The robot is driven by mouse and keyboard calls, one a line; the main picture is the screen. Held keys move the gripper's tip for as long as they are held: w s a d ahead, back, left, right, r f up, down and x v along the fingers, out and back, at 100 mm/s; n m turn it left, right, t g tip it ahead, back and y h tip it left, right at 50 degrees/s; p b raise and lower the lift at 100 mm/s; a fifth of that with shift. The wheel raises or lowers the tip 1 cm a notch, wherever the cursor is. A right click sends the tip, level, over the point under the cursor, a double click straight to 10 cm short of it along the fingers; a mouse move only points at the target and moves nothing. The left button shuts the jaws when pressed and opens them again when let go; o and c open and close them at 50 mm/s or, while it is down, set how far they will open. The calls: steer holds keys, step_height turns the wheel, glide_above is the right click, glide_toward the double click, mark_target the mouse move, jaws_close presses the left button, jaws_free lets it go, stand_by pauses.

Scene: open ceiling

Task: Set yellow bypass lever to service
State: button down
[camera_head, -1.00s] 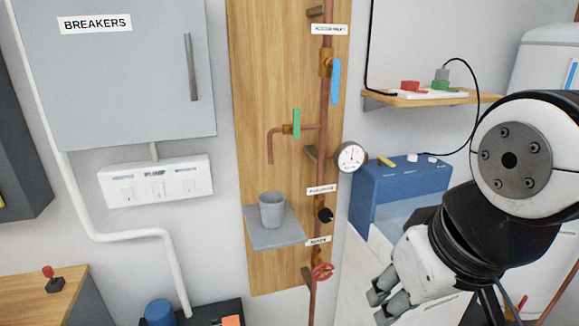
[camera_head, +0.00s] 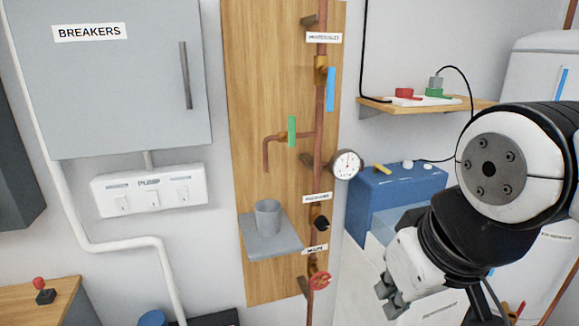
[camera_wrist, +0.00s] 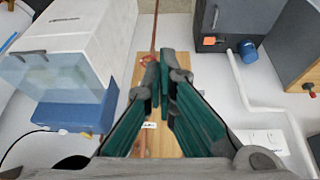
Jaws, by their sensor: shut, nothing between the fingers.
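A small yellow lever (camera_head: 382,168) lies slanted on the top left of the blue box (camera_head: 388,195), right of the round gauge. It also shows small in the wrist view (camera_wrist: 86,135). I cannot read a label or lever position beside it. My gripper (camera_head: 391,302) is at the lower right, below and apart from the lever, in front of the white cabinet. In the wrist view its green-lined fingers (camera_wrist: 161,78) meet at the tips, shut and empty.
A wooden board holds copper pipes, a blue-handled valve (camera_head: 331,88), a green-handled valve (camera_head: 292,131), a red wheel (camera_head: 320,281) and a grey cup (camera_head: 267,216) on a shelf (camera_head: 270,242). A gauge (camera_head: 347,164) sits close left of the blue box. A wooden shelf (camera_head: 455,104) is above.

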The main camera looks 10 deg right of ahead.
steer(key=w+d+f+n+t+h+b, duration=0.1)
steer(key=w+d+f+n+t+b, duration=0.3)
steer(key=w, duration=0.6)
steer(key=w+d+r+n+t+h+b, duration=0.1)
steer(key=w+d+b, duration=0.1)
steer(key=w+d, duration=0.6)
steer(key=n+t+b, duration=0.8)
steer(key=n, duration=0.3)
glide_toward(377, 183)
steer(key=shift+s+a+r, duration=0.1)
steer(key=shift+a+r, duration=0.65)
steer(key=shift+a, duration=0.3)
steer(key=shift+s+a+r, duration=0.1)
steer(key=shift+a+r, duration=0.7)
steer(key=shift+a, duration=0.25)
steer(key=shift+w, duration=0.1)
steer(key=shift+h, duration=0.4)
steer(key=w+d, duration=0.1)
steer(key=w, duration=0.2)
steer(key=w+d, duration=0.1)
steer(key=w, duration=0.2)
steer(key=w+d, duration=0.2)
steer(key=w, duration=0.1)
steer(key=shift+w, duration=0.4)
steer(key=shift+w+d, duration=0.1)
steer(key=shift+d, duration=0.75)
